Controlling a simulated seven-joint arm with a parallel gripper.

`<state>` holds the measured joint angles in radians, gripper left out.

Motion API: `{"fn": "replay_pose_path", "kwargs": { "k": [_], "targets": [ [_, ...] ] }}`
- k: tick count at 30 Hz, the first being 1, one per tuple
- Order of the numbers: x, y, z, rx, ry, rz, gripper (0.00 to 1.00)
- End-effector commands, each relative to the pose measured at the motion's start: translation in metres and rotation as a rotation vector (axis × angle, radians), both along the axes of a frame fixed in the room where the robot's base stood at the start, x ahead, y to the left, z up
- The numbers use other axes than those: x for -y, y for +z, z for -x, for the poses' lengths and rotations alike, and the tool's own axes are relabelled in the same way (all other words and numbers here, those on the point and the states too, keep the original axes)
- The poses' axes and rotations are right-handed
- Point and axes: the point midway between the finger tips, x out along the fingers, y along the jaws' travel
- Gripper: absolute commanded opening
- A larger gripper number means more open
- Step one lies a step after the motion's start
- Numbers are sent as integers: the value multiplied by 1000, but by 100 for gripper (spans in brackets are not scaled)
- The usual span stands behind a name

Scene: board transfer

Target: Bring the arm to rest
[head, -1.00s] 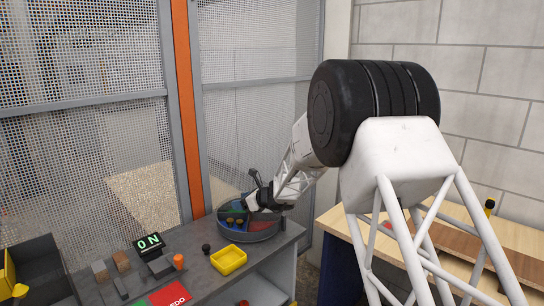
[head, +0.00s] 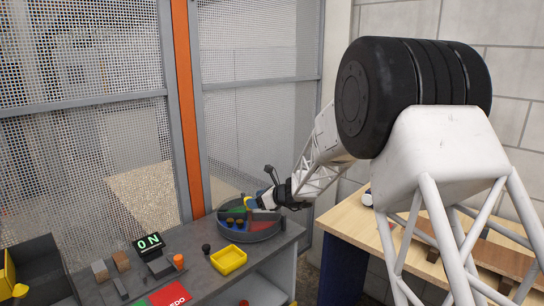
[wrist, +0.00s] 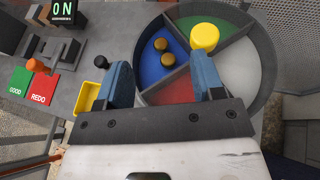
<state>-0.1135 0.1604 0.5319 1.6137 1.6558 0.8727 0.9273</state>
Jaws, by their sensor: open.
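My gripper (wrist: 162,82) is open with nothing between its two blue-grey fingers. In the head view my gripper (head: 264,200) is over the round divided tray (head: 262,237) on the grey bench. The wrist view shows the tray (wrist: 262,50) ahead of the fingers, with blue, green, red and pale compartments. Two small brass-coloured pieces (wrist: 164,51) lie in the blue compartment. The right finger hides part of the tray.
A yellow bin (head: 229,259), a black knob (head: 206,248), an orange knob (head: 179,262) and a lit ON display (head: 149,242) share the bench. Green and red pads lie in front. A mesh fence (head: 262,120) stands behind. A wooden table (head: 345,222) is at right.

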Motion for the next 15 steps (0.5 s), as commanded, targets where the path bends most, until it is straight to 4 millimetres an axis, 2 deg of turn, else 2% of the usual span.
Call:
{"fn": "replay_pose_path", "kwargs": {
  "k": [15],
  "targets": [
    [1,3,3,7,9,8,62]
  ]
}}
